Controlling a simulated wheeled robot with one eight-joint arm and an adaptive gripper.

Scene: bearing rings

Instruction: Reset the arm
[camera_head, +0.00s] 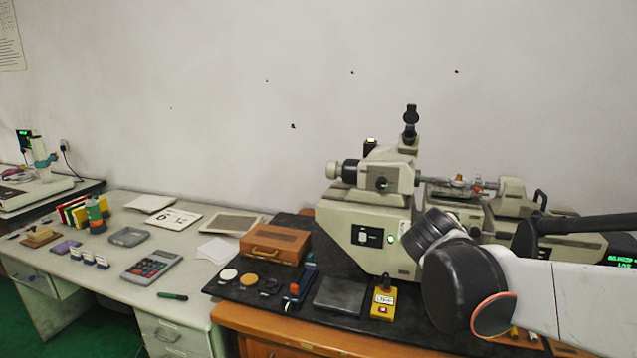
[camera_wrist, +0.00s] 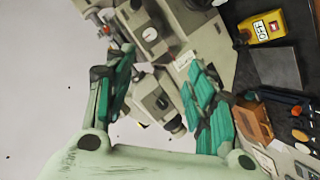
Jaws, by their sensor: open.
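My gripper (camera_wrist: 158,68) shows in the wrist view with its two teal-padded fingers spread apart and nothing between them. Beyond the fingers is part of the beige measuring machine (camera_wrist: 150,35), tilted in this view; I see no contact with it. In the head view my arm reaches in from the right in front of the machine (camera_head: 375,240), and the gripper itself is hidden there. A pale disc (camera_head: 228,274), a tan disc (camera_head: 249,280) and a dark ring-like piece (camera_head: 270,286) lie on the black mat (camera_head: 219,291).
On the mat are a wooden box (camera_head: 275,244), a blue-and-red fixture (camera_head: 299,287), a grey plate (camera_head: 341,294) and a yellow control box (camera_head: 383,301). The left desk holds a calculator (camera_head: 152,266), a grey tray (camera_head: 128,237) and a green marker (camera_head: 173,296).

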